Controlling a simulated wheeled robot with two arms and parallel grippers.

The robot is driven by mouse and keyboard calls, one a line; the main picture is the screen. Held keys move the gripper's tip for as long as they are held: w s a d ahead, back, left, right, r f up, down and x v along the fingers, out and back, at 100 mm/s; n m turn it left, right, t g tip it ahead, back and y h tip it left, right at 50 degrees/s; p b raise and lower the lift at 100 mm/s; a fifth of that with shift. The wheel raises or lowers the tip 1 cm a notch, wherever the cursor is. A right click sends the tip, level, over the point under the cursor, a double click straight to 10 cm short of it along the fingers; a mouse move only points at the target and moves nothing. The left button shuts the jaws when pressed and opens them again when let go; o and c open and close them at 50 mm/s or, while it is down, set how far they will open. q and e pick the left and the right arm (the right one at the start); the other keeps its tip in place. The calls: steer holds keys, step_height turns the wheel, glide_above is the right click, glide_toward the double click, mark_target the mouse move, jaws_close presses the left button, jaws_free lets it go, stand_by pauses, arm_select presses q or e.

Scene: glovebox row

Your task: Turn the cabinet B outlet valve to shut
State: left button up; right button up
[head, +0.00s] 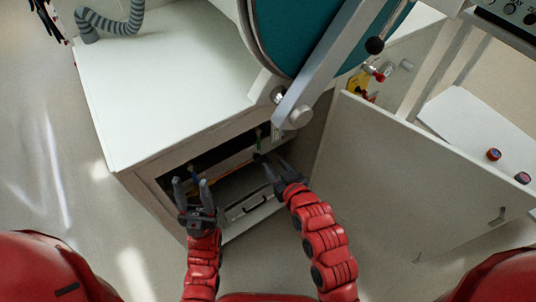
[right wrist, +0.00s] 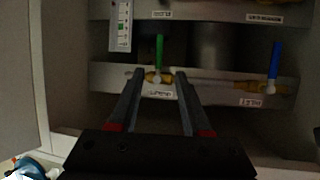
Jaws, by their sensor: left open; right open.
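In the right wrist view a valve with a green lever (right wrist: 159,48) sits on a pale panel inside the open cabinet. Its lever points up, across the brass pipe. A second valve with a blue lever (right wrist: 275,60) stands to its right, lever also upright. My left gripper (head: 191,182) is open and empty at the cabinet opening's left.
The cabinet door (head: 400,175) stands open to the right. A white worktop (head: 165,85) lies above the opening, with a grey hose (head: 115,25) on it. A gauge strip (right wrist: 121,25) hangs left of the green lever. Floor at left is clear.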

steer(key=shift+v, duration=1.45)
